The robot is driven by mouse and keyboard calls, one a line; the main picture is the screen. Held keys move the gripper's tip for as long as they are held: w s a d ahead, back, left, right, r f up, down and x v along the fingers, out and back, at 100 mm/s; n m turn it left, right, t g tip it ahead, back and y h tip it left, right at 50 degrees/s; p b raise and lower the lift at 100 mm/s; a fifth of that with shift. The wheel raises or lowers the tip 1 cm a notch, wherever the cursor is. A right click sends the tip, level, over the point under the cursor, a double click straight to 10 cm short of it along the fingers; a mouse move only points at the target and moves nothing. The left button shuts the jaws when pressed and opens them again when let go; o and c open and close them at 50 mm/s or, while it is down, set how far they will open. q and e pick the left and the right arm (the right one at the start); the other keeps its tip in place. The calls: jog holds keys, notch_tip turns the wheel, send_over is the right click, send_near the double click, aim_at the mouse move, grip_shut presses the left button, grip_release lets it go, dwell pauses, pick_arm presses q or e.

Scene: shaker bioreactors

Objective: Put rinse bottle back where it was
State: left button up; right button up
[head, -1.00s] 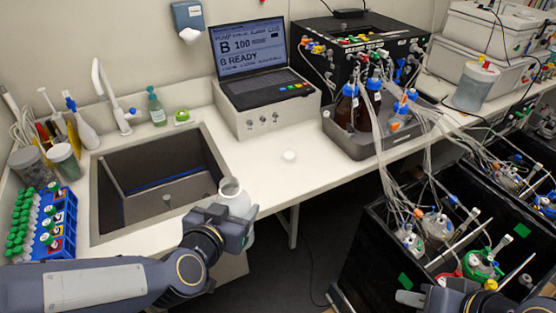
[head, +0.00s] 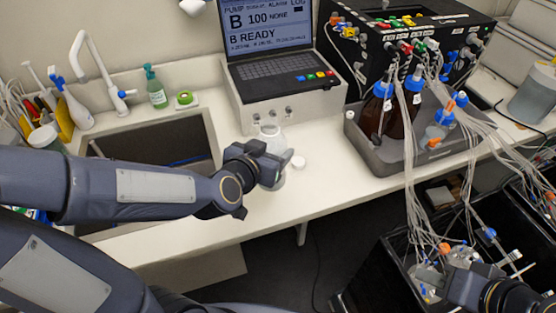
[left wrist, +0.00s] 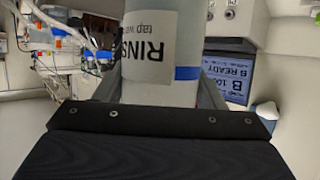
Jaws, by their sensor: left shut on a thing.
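The rinse bottle (head: 271,133) is pale, with an open mouth and no cap on it. My left gripper (head: 272,168) is shut around its body, and the bottle is upright over the counter in front of the laptop box. I cannot tell whether its base touches the counter. In the left wrist view the bottle (left wrist: 160,50) stands between the fingers, its label reading "RINS… tap wa…" upside down with a blue band. A small white cap (head: 298,162) lies on the counter just right of the bottle. My right gripper (head: 440,288) is at the lower right, its fingertips unclear.
The sink (head: 150,150) lies left, partly behind my left arm. The laptop (head: 275,60) is at the back. A grey tray (head: 365,150) with brown bottles and tubing is right; the counter between is mostly clear.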

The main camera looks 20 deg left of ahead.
pick_arm(q)
jog(key=w+f, duration=0.8)
jog(key=f, duration=0.2)
jog(key=shift+a+b, duration=0.35)
jog(key=shift+a, duration=0.05)
jog(key=shift+f, duration=0.15)
jog(key=shift+f, duration=0.15)
jog(key=o, duration=1.1)
jog(key=shift+c, duration=0.2)
